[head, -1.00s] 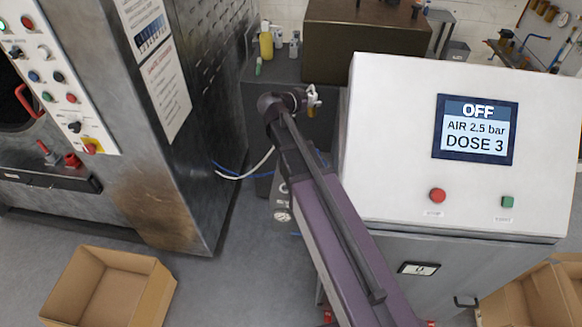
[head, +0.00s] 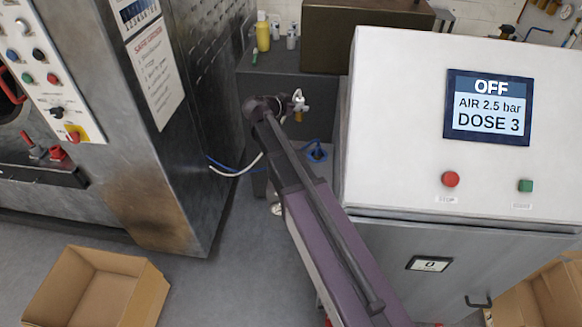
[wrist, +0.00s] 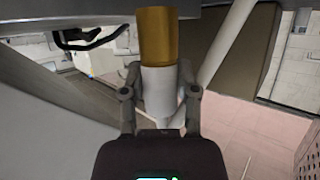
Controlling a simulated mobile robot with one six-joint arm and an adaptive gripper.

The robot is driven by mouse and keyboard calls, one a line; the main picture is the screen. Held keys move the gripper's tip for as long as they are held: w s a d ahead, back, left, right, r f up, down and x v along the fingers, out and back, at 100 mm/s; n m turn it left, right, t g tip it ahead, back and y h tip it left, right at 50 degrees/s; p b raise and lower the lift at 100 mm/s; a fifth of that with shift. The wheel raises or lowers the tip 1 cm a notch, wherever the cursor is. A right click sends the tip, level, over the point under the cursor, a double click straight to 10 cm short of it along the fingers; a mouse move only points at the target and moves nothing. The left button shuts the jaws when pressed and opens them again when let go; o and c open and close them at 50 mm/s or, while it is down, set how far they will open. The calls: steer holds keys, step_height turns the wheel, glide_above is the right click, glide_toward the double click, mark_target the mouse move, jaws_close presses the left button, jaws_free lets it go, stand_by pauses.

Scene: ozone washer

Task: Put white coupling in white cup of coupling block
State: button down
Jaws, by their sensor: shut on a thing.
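The white coupling (wrist: 160,95), a pale cylinder with a brass-coloured end (wrist: 157,38), is held between the fingers of my gripper (wrist: 160,100) in the wrist view. In the head view my gripper (head: 292,106) is at the far end of the arm, in front of the dark bench, and the small white and brass coupling (head: 301,102) shows at its tip. A blue ring-shaped fitting (head: 317,152) with a blue hose is right of the arm and lower than the gripper. I cannot make out a white cup; my arm hides part of that area.
A metal washer cabinet (head: 185,160) stands left and a white control box (head: 400,120) right, its screen reading OFF. A white hose (head: 238,170) runs between cabinet and arm. Bottles (head: 263,34) stand on the dark bench (head: 275,75). A cardboard box (head: 95,290) lies front left.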

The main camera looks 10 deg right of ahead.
steer(key=w+a+f+b, duration=0.3)
steer(key=f+b, duration=0.7)
steer(key=f, duration=0.1)
steer(key=shift+f+m+g+h, duration=0.25)
steer(key=shift+m+g+h, duration=0.05)
steer(key=shift+m+g, duration=0.1)
steer(key=shift+a, duration=0.1)
step_height(320, 180, down, 6)
steer(key=b, duration=0.6)
steer(key=shift+f, duration=0.1)
steer(key=shift+f+b, duration=0.1)
steer(key=shift+b, duration=0.25)
steer(key=shift+f+b, duration=1.75)
steer(key=shift+f, duration=0.2)
steer(key=shift+c, duration=1.8)
jaws_free()
